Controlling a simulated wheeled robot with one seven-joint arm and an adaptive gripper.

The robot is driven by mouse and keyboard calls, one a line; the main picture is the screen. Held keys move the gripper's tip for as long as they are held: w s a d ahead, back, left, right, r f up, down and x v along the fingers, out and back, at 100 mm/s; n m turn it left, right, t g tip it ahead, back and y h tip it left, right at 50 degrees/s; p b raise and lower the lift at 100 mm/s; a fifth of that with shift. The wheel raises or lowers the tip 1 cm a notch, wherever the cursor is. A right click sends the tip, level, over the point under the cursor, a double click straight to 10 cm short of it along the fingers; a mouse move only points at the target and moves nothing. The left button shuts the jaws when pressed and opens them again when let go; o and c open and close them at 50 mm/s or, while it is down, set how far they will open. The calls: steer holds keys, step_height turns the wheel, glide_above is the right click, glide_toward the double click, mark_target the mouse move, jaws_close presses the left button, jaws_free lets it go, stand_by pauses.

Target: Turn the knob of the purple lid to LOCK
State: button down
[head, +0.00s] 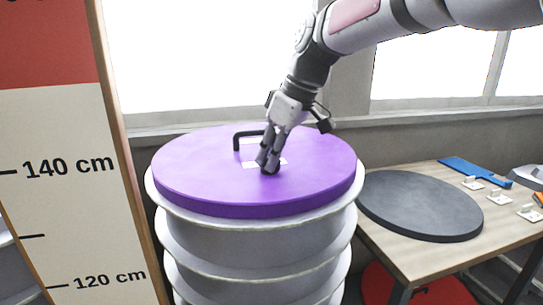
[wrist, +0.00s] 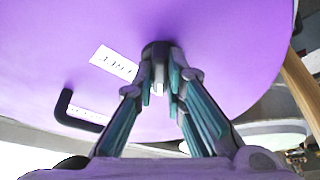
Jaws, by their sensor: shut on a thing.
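The purple lid (head: 205,178) lies on top of a stack of pale round moulds. It fills much of the wrist view (wrist: 210,35). My gripper (head: 267,166) reaches down to the lid near its middle. In the wrist view its fingers (wrist: 161,88) are closed around a small dark knob (wrist: 155,48) on the lid. A white label (wrist: 114,63) with partly readable print lies beside the knob, and a second white label (wrist: 90,112) lies near the black handle. The fingers hide much of the knob, and I cannot read its pointing direction.
A black bent handle (head: 236,140) stands up from the lid behind my gripper. On the right a wooden table (head: 398,254) carries a dark round disc (head: 420,205), a blue tool (head: 474,171) and several small white pieces. A height-marked board (head: 70,190) stands close on the left.

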stand_by(0.4)
steer(key=c, duration=1.6)
jaws_free()
steer(key=shift+c, duration=0.2)
steer(key=v, duration=1.2)
steer(key=s+d+f+m+t+h, duration=0.1)
steer(key=s+d+f+m, duration=0.5)
steer(key=s, duration=0.6)
steer(key=s+d+f+m+t+h, duration=0.2)
steer(key=s+d+f+m, duration=0.4)
steer(key=s+d+f, duration=0.3)
steer(key=s+f+h, duration=0.1)
steer(key=s, duration=0.2)
steer(key=shift+s+d, duration=0.25)
steer(key=shift+s, duration=0.1)
